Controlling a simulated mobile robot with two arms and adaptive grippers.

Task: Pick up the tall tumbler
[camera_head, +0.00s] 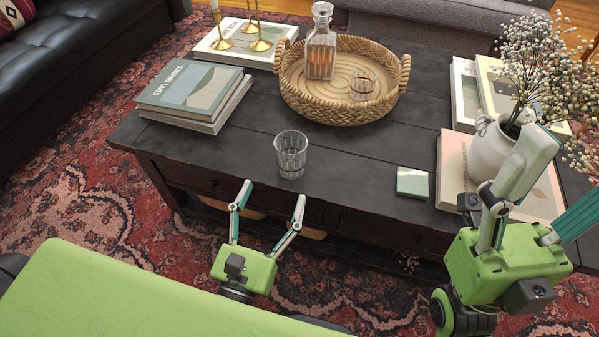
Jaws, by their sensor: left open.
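The tall tumbler (291,160) is a clear, empty-looking glass standing upright near the front edge of the dark wooden coffee table (350,165). My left gripper (272,193) is open, low in front of the table, with its two fingers spread and pointing toward the tumbler. It is just short of the glass and touches nothing that I can see. My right gripper (560,182) is at the right side, its fingers spread apart in front of the white vase; one finger runs to the picture's edge.
A woven tray (335,113) holds a decanter (321,45) and a shorter glass (362,87). Books (190,97) lie left. A green-topped coaster (412,182) lies right of the tumbler. A white vase (490,153) of flowers stands at the right. The tabletop around the tumbler is clear.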

